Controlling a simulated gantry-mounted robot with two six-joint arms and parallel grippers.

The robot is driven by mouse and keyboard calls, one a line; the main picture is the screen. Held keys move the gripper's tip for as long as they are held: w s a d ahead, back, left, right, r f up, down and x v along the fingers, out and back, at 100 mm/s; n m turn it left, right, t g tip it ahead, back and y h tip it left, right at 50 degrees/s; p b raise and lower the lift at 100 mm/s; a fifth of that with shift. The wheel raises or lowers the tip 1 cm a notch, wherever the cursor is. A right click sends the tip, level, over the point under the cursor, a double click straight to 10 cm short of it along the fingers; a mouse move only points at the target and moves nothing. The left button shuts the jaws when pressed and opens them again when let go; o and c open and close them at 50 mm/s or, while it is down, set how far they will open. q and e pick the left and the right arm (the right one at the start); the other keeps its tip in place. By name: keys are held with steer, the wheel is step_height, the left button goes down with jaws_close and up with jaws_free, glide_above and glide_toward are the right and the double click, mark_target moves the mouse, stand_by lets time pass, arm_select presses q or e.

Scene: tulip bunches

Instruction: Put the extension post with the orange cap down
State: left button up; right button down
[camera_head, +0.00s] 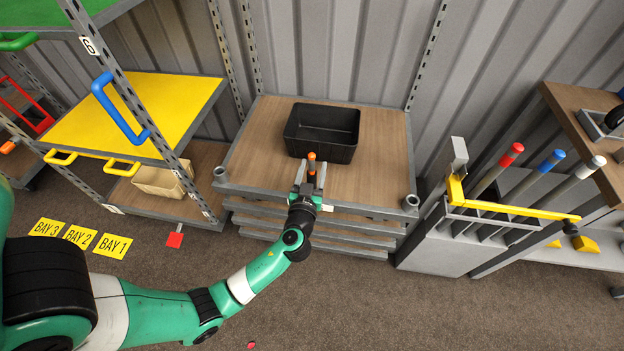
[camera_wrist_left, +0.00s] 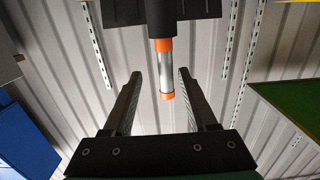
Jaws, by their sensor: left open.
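The extension post with the orange cap (camera_head: 311,158) stands upright at the front of the wooden-topped platform (camera_head: 250,150), just in front of the black bin. My left gripper (camera_head: 311,172) is open, with its two fingers on either side of the post. In the left wrist view the post (camera_wrist_left: 166,75) is silver with orange ends and shows between the open fingers (camera_wrist_left: 159,74), nearer the right one, with gaps on both sides. Its foot is hard to make out in the head view. My right gripper is in neither view.
The black bin (camera_head: 322,130) sits behind the post. A grey rack (camera_head: 440,245) at right holds posts with red (camera_head: 516,149), blue (camera_head: 558,155) and white (camera_head: 597,161) caps behind a yellow bar (camera_head: 520,209). A yellow shelf (camera_head: 130,110) stands left. Floor in front is mostly clear.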

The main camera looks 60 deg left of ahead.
arm_select(q)
steer(key=x, duration=0.3)
steer(key=r+x, duration=0.1)
steer(key=x, duration=0.1)
steer(key=shift+s+a, duration=0.2)
steer(key=shift+a, duration=0.2)
jaws_close()
stand_by(1.1)
